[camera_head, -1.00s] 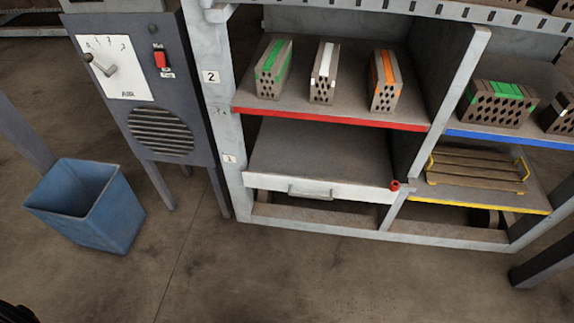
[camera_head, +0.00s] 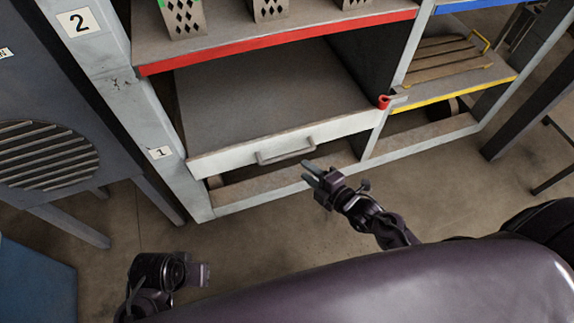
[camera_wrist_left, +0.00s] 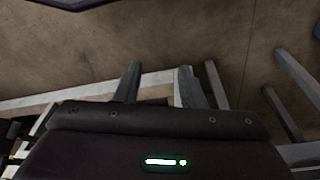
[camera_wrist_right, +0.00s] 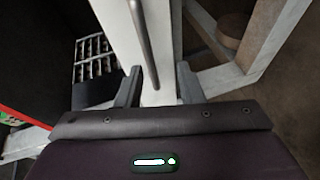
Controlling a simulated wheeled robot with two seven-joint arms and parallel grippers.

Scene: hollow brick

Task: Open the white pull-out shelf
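The white pull-out shelf (camera_head: 290,142) is in the lower left bay of the rack, below the red-edged shelf. Its grey bar handle (camera_head: 286,150) is on the front and also shows in the right wrist view (camera_wrist_right: 144,40). My right gripper (camera_head: 307,170) is just in front of the handle's right end, apart from it as far as I can see. My left gripper (camera_head: 205,274) is low at the left, away from the shelf. In the left wrist view its fingers (camera_wrist_left: 156,85) are spread and empty.
A red knob (camera_head: 384,102) is at the shelf's right post. The red-edged shelf (camera_head: 280,48) above holds bricks. A grey cabinet (camera_head: 45,120) stands at the left, with a blue bin (camera_head: 35,285) below it. Bare floor lies before the rack.

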